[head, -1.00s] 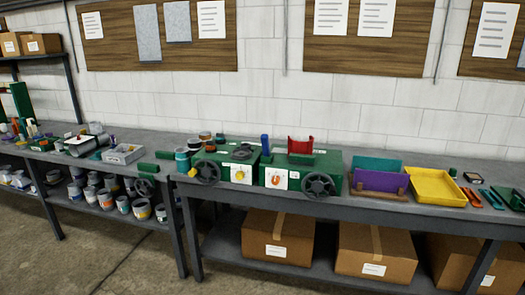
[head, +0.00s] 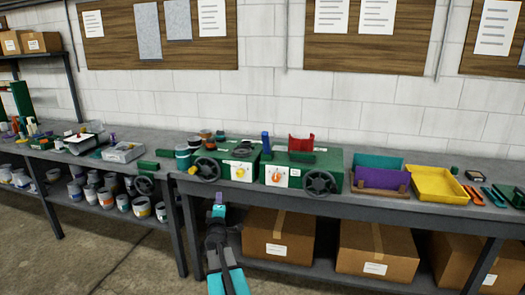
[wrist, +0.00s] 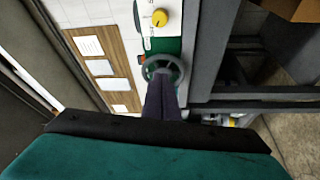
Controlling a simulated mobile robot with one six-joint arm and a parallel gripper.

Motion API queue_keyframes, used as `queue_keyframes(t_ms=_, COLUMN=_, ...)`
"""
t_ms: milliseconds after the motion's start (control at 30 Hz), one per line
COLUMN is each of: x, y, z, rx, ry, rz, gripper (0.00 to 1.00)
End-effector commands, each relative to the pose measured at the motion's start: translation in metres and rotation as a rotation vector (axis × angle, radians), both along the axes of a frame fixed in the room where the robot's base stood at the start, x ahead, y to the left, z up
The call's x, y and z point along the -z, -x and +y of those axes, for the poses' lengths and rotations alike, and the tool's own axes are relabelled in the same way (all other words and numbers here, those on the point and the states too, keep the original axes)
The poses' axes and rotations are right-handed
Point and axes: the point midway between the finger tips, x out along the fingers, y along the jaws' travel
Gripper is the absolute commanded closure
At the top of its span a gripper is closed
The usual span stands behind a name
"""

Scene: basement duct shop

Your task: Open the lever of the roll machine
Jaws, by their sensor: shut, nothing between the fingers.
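Two green machines stand side by side on the workbench in the head view. The left machine (head: 223,170) has a white panel with a yellow knob (head: 241,173) and a dark handwheel (head: 206,169). The right machine (head: 325,163) has an orange knob (head: 277,175) and a dark handwheel (head: 321,184). A blue upright piece (head: 265,145), perhaps a lever, stands between them. I cannot tell which machine is the roll machine. My gripper (head: 219,204) is shut and empty, in front of the bench below the left machine. In the wrist view its fingers (wrist: 162,88) overlap a handwheel (wrist: 150,66); contact is unclear.
A red bracket (head: 301,143) stands on the right machine. Cardboard boxes (head: 278,232) fill the lower shelf. The floor (head: 105,260) at left is clear.

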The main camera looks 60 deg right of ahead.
Motion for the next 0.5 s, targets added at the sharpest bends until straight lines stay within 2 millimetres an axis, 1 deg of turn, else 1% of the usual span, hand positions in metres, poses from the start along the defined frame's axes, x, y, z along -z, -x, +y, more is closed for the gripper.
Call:
queue_keyframes(t_ms=33, x=-0.025, y=0.018, z=-0.026, rx=0.066, ry=0.071, rz=-0.011, gripper=1.0)
queue_keyframes(t_ms=67, x=-0.04, y=0.029, z=-0.037, rx=0.106, ry=0.115, rz=-0.012, gripper=1.0)
queue_keyframes(t_ms=100, x=-0.058, y=0.045, z=-0.052, rx=0.158, ry=0.165, rz=-0.014, gripper=1.0)
queue_keyframes(t_ms=200, x=-0.094, y=0.079, z=-0.078, rx=0.274, ry=0.27, rz=-0.01, gripper=1.0)
queue_keyframes(t_ms=300, x=-0.119, y=0.104, z=-0.094, rx=0.357, ry=0.336, rz=-0.005, gripper=1.0)
queue_keyframes(t_ms=333, x=-0.123, y=0.109, z=-0.097, rx=0.374, ry=0.348, rz=-0.001, gripper=1.0)
queue_keyframes(t_ms=400, x=-0.13, y=0.118, z=-0.101, rx=0.402, ry=0.369, rz=0.002, gripper=1.0)
queue_keyframes(t_ms=500, x=-0.134, y=0.123, z=-0.103, rx=0.418, ry=0.38, rz=0.005, gripper=1.0)
